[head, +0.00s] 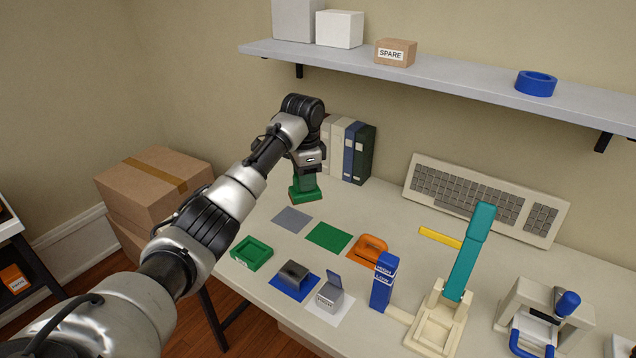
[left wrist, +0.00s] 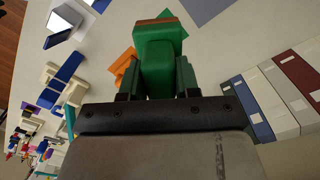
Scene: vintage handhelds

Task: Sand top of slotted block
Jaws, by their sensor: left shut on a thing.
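My left gripper (head: 306,166) is shut on a green sanding block (head: 306,190) and holds it above the far left of the desk. In the left wrist view the green block (left wrist: 156,55) sits between the fingers, with a thin brown layer along its far face. A dark grey block (head: 294,271) lies on a blue mat (head: 284,290) near the desk's front edge, below and apart from the gripper. It may be the slotted block; no slot can be made out. My right gripper is not in view.
Flat grey (head: 291,219) and green (head: 328,236) sheets lie near the gripper. A green tray (head: 250,254), an orange holder (head: 370,248), a blue box (head: 382,282) and a teal-levered fixture (head: 468,255) stand around. Binders (head: 360,155) and a keyboard (head: 480,198) line the back.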

